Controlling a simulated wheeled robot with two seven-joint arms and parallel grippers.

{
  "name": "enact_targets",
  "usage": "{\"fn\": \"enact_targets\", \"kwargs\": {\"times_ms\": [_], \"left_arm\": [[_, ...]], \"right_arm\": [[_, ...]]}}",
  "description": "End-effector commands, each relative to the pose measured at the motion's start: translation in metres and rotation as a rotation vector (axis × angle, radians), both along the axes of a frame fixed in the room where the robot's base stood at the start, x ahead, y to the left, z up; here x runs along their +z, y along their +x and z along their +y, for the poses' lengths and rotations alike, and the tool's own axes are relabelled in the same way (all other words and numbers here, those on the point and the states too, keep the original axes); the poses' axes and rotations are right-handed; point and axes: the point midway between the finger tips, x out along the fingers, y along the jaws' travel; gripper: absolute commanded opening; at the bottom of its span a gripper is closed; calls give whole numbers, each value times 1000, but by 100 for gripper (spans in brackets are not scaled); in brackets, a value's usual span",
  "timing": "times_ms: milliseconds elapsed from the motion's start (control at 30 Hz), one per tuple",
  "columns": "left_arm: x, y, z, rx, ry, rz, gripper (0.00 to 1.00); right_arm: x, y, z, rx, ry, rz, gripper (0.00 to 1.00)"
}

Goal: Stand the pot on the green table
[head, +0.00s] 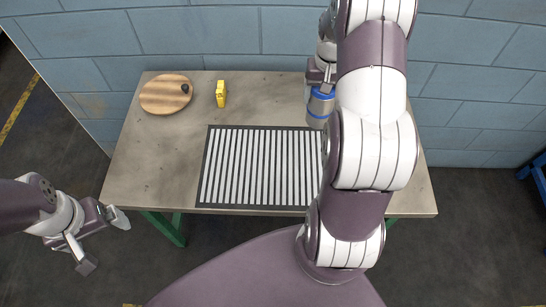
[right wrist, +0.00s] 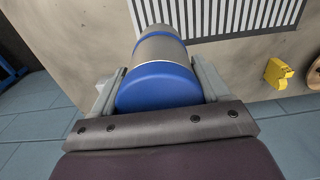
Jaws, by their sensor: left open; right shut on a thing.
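The pot (head: 320,104) is a steel cylinder with blue bands, over the back right part of the table with green legs (head: 160,150). In the right wrist view the pot (right wrist: 162,75) lies between the two grey fingers of my right gripper (right wrist: 157,88), its blue end towards the camera. My right gripper is shut on it. I cannot tell whether the pot's far end touches the tabletop. My right arm hides part of the table's right side in the head view. My left gripper (head: 103,242) is open and empty, off the table's front left corner.
A black-and-white striped mat (head: 208,165) lies mid-table. A round wooden board (head: 153,98) with a small dark object (head: 185,88) lies at the back left, beside a yellow block (head: 221,94). A blue block wall (head: 230,35) stands behind. The left front tabletop is bare.

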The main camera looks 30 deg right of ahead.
Motion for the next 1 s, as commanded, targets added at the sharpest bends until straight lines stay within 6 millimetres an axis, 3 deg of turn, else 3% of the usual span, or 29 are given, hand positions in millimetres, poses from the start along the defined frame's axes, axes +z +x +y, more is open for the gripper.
{"fn": "enact_targets", "kwargs": {"times_ms": [500,633,833,1000], "left_arm": [[15,0,0,0,0,0,99],[15,0,0,0,0,0,99],[18,0,0,0,0,0,99],[17,0,0,0,0,0,99]], "right_arm": [[-59,-22,100,5,2,3,18],[-69,-24,110,2,2,3,18],[-103,-24,110,1,2,3,18],[-107,-24,110,1,0,0,18]]}}
